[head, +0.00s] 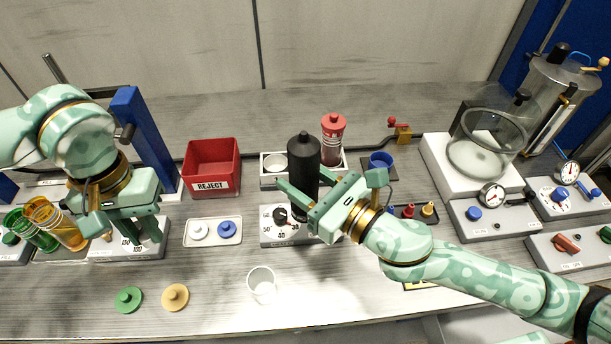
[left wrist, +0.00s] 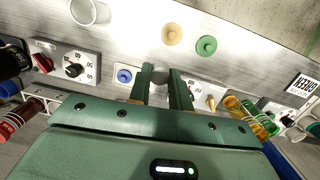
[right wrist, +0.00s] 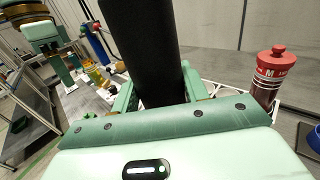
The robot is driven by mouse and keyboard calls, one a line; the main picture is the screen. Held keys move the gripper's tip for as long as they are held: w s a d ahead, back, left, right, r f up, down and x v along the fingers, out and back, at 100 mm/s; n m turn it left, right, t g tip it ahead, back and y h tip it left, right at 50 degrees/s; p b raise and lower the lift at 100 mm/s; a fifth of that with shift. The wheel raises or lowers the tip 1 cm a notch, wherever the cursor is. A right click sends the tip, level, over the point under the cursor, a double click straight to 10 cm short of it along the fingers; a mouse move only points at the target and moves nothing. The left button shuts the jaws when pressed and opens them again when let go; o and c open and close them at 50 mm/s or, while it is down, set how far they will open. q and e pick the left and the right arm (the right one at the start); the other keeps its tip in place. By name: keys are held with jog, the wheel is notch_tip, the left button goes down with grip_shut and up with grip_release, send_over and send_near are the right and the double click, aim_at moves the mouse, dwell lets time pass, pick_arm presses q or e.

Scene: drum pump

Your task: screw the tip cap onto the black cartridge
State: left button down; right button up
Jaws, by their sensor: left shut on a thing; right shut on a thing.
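The black cartridge (head: 304,160) stands upright, with a narrower neck at its top. My right gripper (head: 297,199) is shut around its lower part, and the cartridge also fills the middle of the right wrist view (right wrist: 145,50). Its bottom end is hidden by the gripper, above or at a grey dial box. My left gripper (head: 144,237) points down over another dial box at the left, well apart from the cartridge. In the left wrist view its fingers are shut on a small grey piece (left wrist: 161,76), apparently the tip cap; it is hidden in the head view.
A small tray (head: 213,241) with a white disc (head: 199,230) and a blue disc (head: 227,229) lies between the grippers. A red reject bin (head: 211,165) and a red cartridge (head: 333,140) stand behind. A clear cup (head: 262,285) stands in front; bench around it is mostly clear.

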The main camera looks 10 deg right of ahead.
pick_arm(q)
jog(key=w+d+r+m, duration=0.2)
jog(key=w+d+r, duration=0.25)
jog(key=d, duration=0.35)
notch_tip(320, 180, up, 16)
jog(key=n+t, duration=0.1)
jog(key=n, duration=0.7)
send_over(304, 133)
jog(key=shift+w+d, duration=0.2)
jog(key=shift+d, duration=0.05)
jog(key=shift+a+f+n+t, duration=0.1)
jog(key=shift+a+n+t, duration=0.2)
jog(key=shift+n, duration=0.3)
jog(key=shift+s, duration=0.1)
jog(key=shift+d, duration=0.1)
jog(key=shift+f, duration=2)
